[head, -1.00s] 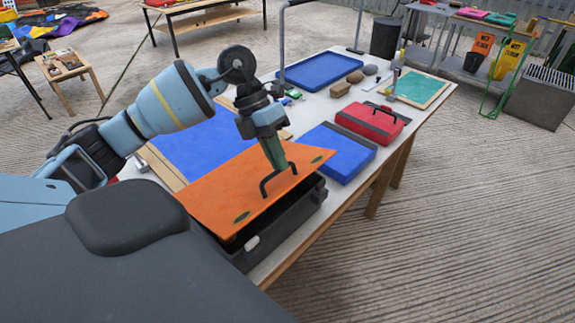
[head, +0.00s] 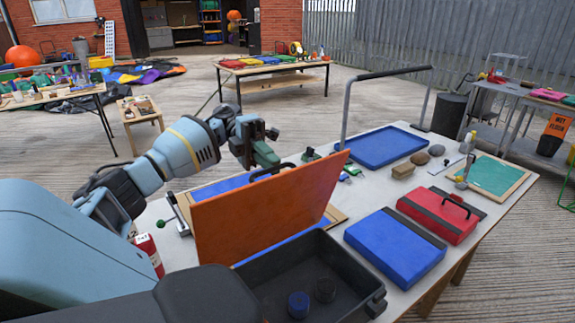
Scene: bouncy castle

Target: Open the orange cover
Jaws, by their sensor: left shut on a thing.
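The orange cover (head: 265,208) stands steeply raised at the back of a black box (head: 345,262) on the table. The box's inside shows, with a blue round thing (head: 299,304) and a dark round thing (head: 325,290) on its floor. My left gripper (head: 270,166) is at the cover's upper edge, shut on its black handle (head: 272,172). The cover hides part of the handle and the fingertips. My right gripper is out of view.
A blue case (head: 394,248) and a red case (head: 440,215) lie right of the box. A blue tray (head: 382,146), stones and a green board (head: 494,180) lie farther back. A grey metal frame (head: 344,110) rises behind. A red canister (head: 149,254) stands left of the box.

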